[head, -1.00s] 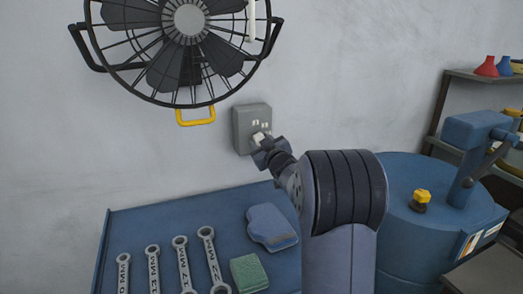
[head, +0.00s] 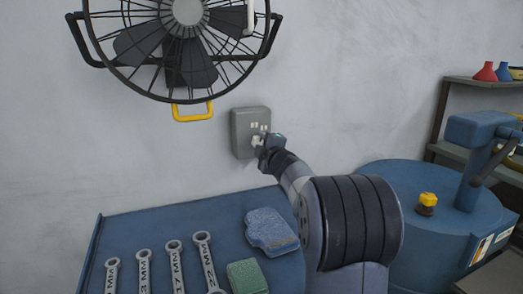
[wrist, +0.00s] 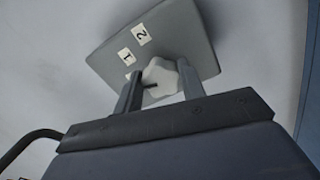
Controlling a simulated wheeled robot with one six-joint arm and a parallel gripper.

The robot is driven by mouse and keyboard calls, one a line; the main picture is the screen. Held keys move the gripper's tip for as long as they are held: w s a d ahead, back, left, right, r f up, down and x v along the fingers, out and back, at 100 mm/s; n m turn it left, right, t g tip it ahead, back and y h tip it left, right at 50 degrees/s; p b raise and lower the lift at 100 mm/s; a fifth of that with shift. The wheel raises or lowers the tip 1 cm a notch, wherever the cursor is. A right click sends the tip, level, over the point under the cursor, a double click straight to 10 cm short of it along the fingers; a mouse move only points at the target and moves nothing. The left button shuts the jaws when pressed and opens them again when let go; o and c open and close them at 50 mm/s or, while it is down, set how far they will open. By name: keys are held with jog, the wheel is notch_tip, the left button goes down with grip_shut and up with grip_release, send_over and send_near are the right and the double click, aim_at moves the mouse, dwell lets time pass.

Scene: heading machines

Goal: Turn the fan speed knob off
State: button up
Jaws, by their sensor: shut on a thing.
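The fan speed knob (wrist: 160,76) is pale and lobed, with a short dark mark towards its lower left in the wrist view. It sits on a grey wall box (wrist: 192,32), which also shows in the head view (head: 240,132). White labels "1" and "2" show beside the knob; another label is partly hidden by it. My gripper (wrist: 159,84) is shut on the knob, one finger on each side. In the head view my gripper (head: 263,146) is at the box's lower right and covers part of the knob.
The caged fan (head: 187,50) hangs above left, with a yellow handle (head: 193,112) under it. A blue bench (head: 150,228) below holds several wrenches, a blue cloth (head: 270,231) and a green pad (head: 246,276). A blue drum (head: 400,190) stands right.

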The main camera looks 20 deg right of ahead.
jog(key=shift+n+b, duration=0.5)
jog(key=shift+n, duration=0.8)
jog(key=shift+o, duration=0.2)
jog(key=shift+c, duration=0.2)
jog(key=o, duration=1)
jog(key=shift+s, duration=0.1)
jog(key=s, duration=1)
jog(key=shift+s, duration=0.3)
jog(key=shift+w, duration=0.15)
